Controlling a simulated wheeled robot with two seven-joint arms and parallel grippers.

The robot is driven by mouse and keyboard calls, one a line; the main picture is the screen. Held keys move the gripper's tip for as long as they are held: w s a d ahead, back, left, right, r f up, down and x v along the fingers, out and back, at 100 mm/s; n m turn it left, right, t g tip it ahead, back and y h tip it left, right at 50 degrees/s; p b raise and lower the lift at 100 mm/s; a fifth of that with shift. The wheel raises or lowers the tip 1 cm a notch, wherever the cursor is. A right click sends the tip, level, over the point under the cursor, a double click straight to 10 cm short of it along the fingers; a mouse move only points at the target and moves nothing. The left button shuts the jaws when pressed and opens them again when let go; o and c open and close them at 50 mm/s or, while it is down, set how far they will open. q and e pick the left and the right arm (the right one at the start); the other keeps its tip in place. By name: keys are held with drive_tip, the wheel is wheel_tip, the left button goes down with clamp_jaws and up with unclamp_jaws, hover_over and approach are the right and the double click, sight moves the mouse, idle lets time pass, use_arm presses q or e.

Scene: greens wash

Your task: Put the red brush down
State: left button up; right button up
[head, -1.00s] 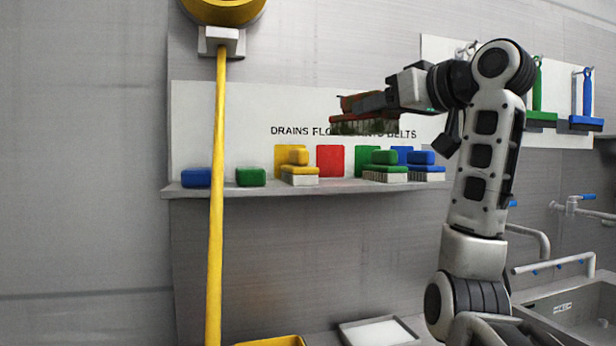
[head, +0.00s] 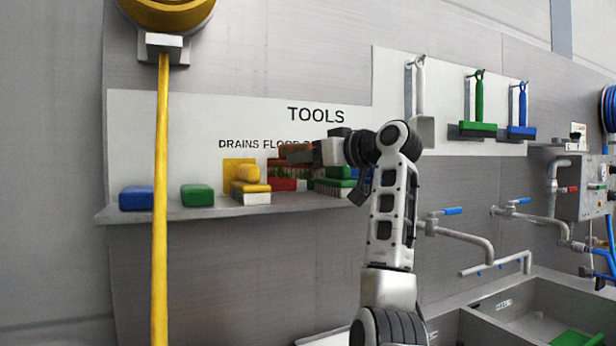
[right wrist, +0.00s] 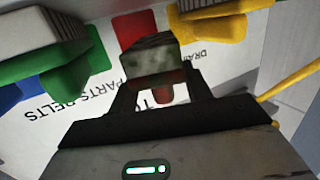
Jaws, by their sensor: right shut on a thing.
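The red brush (head: 290,170) is in my right gripper (head: 303,153), which is shut on it at the shelf, in front of the red patch on the backboard. The brush also shows between the fingers in the right wrist view (right wrist: 152,62), with the red patch (right wrist: 134,27) close behind it. The brush looks level. I cannot tell whether its bristles touch the shelf (head: 222,208). The gripper and arm hide part of the brush and the shelf's right end. My left gripper is not in view.
A yellow brush (head: 250,184) stands just left of the held brush, and a green brush (head: 333,183) just right. Blue (head: 136,198) and green (head: 197,195) blocks lie further left. Taps and sinks are at right.

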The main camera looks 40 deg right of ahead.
sight(319, 178)
drive_tip(key=shift+w+f, duration=0.25)
drive_tip(key=shift+f, duration=0.05)
drive_tip(key=f, duration=0.3)
drive_tip(key=shift+w+d+f+p, duration=0.15)
drive_tip(key=shift+w+p, duration=0.1)
drive_tip(key=shift+p, duration=0.05)
drive_tip(key=shift+f, duration=0.15)
drive_tip(key=o, duration=0.7)
drive_tip(key=shift+f, duration=0.1)
drive_tip(key=shift+s, duration=0.1)
